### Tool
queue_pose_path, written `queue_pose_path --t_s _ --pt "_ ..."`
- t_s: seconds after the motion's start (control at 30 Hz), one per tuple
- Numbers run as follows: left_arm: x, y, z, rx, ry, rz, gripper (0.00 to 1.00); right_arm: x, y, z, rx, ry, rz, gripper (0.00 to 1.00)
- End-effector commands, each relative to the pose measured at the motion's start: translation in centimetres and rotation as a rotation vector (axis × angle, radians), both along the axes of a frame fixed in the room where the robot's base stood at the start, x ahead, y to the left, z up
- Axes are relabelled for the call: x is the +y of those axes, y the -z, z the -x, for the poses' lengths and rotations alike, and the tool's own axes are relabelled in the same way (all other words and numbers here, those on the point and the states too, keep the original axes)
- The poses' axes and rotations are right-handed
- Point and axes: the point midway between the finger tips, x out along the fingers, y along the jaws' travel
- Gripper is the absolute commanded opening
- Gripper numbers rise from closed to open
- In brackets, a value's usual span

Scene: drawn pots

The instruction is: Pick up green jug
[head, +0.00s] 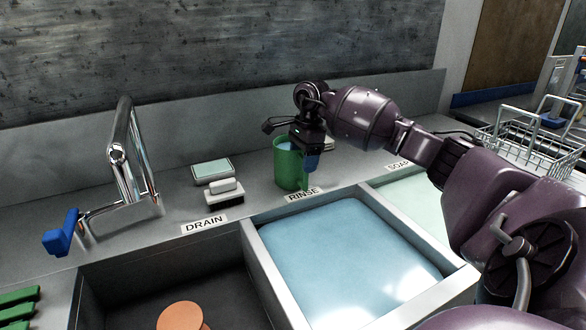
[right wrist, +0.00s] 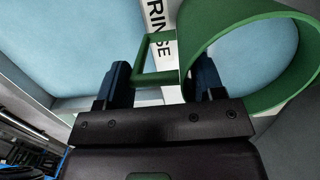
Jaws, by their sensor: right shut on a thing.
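The green jug (head: 288,168) stands upright on the grey counter behind the RINSE label, and pale blue shows inside its rim. My right gripper (head: 311,160) reaches down from above at the jug's right side, where the handle is. In the right wrist view, the jug's round rim (right wrist: 262,12) is at the upper right and its square handle (right wrist: 143,60) lies between the blue fingers of my right gripper (right wrist: 162,82). The gripper is shut on the jug at the handle side; the exact contact is partly hidden. My left gripper is not in view.
The RINSE basin (head: 290,285) holds blue water, with a pale SOAP basin (head: 420,205) to its right and a dark DRAIN basin (head: 120,290) to its left. A chrome tap (head: 125,150), a brush (head: 224,193) and a sponge dish (head: 212,171) stand left of the jug. A wire rack (head: 525,145) is right.

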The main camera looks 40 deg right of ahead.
Motion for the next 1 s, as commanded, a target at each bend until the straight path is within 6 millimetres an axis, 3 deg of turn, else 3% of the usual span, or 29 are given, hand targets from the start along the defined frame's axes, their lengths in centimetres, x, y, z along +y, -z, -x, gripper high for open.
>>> queue_pose_path --t_s 0.3,0.47,0.67,1.0 --pt "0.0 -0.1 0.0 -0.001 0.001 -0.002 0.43 0.0 -0.3 -0.1 -0.004 0.0 0.0 0.02" --pt "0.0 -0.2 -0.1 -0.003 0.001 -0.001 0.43 -0.1 -1.5 -0.1 -0.007 0.0 0.002 0.02" --pt "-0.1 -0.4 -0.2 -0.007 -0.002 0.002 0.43 -0.1 -5.0 -0.1 -0.01 0.0 0.003 0.02" --pt "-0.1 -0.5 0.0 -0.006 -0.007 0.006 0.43 0.0 -13.2 -0.1 -0.011 0.0 0.001 0.02"
